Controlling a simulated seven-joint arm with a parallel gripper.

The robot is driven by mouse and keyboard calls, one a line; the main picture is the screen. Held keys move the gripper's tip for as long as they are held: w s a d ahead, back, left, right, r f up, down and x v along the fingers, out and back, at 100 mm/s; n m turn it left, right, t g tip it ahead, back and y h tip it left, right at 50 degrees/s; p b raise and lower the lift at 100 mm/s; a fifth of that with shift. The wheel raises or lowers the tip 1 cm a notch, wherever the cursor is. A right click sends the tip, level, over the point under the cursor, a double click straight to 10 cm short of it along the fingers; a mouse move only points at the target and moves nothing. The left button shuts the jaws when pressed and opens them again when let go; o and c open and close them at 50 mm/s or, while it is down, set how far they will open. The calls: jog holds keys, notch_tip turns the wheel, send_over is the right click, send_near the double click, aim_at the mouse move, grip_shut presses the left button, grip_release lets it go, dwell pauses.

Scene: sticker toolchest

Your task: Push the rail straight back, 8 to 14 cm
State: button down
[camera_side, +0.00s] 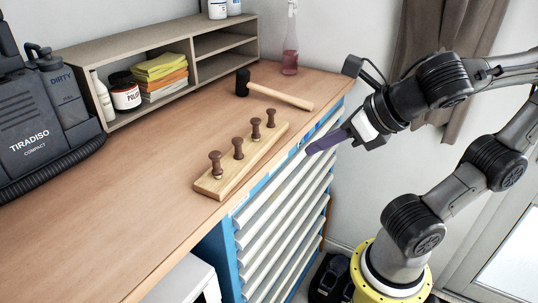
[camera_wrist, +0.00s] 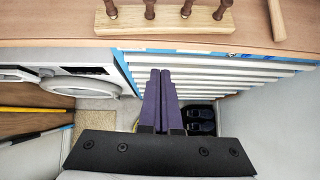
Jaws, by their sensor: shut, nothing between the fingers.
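The rail (camera_side: 240,165) is a light wooden board with several dark brown knobs standing on it. It lies on the bench top near the front edge, above the blue tool chest, and also shows at the top of the wrist view (camera_wrist: 170,24). My gripper (camera_side: 309,151) has purple fingers, pressed together and empty. It is in front of the chest's drawers, off the bench edge and apart from the rail. In the wrist view the fingertips (camera_wrist: 160,71) appear below the rail, over the drawer fronts.
A hammer (camera_side: 280,95) lies behind the rail's far end. A shelf (camera_side: 127,58) with jars and cloths stands along the wall, and a pink flask (camera_side: 290,58) beside it. A black vacuum (camera_side: 40,115) is at left. Bench top between rail and shelf is clear.

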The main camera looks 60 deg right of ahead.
jog(key=shift+x, duration=1.25)
send_near(258, 162)
jog(key=w+f, duration=0.1)
jog(key=f, duration=0.1)
jog(key=w+f, duration=0.1)
jog(key=f, duration=0.1)
jog(key=shift+w, duration=1.05)
jog(key=w, duration=1.2)
jog(key=shift+w+d, duration=0.1)
jog(key=shift+d, duration=0.3)
